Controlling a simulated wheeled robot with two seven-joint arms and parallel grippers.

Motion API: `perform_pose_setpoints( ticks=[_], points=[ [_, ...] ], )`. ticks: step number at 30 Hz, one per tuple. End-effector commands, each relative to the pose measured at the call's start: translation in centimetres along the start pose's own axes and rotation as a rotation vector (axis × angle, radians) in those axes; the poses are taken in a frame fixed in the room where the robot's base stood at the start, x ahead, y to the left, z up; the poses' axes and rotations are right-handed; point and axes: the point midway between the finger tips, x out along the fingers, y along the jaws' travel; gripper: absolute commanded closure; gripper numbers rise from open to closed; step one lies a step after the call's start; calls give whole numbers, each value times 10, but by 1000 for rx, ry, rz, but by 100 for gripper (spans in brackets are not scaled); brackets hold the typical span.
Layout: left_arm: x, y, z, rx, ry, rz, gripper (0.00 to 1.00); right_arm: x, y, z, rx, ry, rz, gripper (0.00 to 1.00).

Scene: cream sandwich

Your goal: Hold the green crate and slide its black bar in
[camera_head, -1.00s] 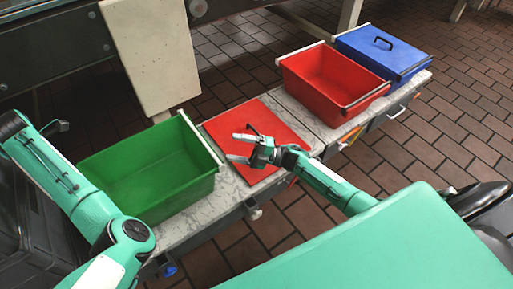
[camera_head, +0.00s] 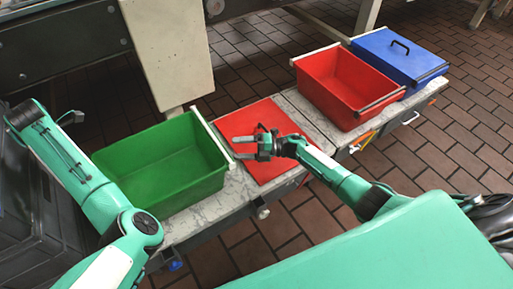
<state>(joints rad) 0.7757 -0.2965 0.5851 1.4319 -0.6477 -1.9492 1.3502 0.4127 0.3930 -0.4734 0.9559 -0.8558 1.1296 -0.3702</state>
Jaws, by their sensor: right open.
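The green crate (camera_head: 165,176) stands open and empty-looking on the grey bench, left of centre. A pale bar (camera_head: 209,132) lies along its right rim; I cannot make out a black bar on this crate. My right gripper (camera_head: 235,148) is open and empty, its fingers pointing left, just right of the crate's right rim and over the red panel. They look apart from the rim. My left arm passes in front of the crate's left side. A small dark part (camera_head: 70,117) beside its far end may be my left gripper, mostly hidden.
A flat red panel (camera_head: 262,118) lies on the bench right of the green crate. A red crate (camera_head: 343,85) with a dark bar (camera_head: 380,101) on its right rim and a lidded blue crate (camera_head: 405,62) stand farther right. A pale post (camera_head: 165,55) stands behind the green crate.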

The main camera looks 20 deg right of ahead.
Motion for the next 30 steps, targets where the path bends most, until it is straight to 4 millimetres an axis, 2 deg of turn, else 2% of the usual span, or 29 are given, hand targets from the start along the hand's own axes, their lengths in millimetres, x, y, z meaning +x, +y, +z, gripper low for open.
perform_pose_setpoints(
  ticks=[3, 9, 21, 30],
  points=[
    [0, 0, 0, 0, 0, 0, 64, 21, 0, 0, 1, 1, 2, 27],
    [0, 0, 0, 0, 0, 0, 64, 43, 0, 0, 1, -1, 1, 27],
    [0, 0, 0, 0, 0, 0, 64, 48, 0, 0, 1, -1, 0, 29],
    [0, 0, 0, 0, 0, 0, 64, 48, 0, 0, 1, -1, 0, 88]
  ],
)
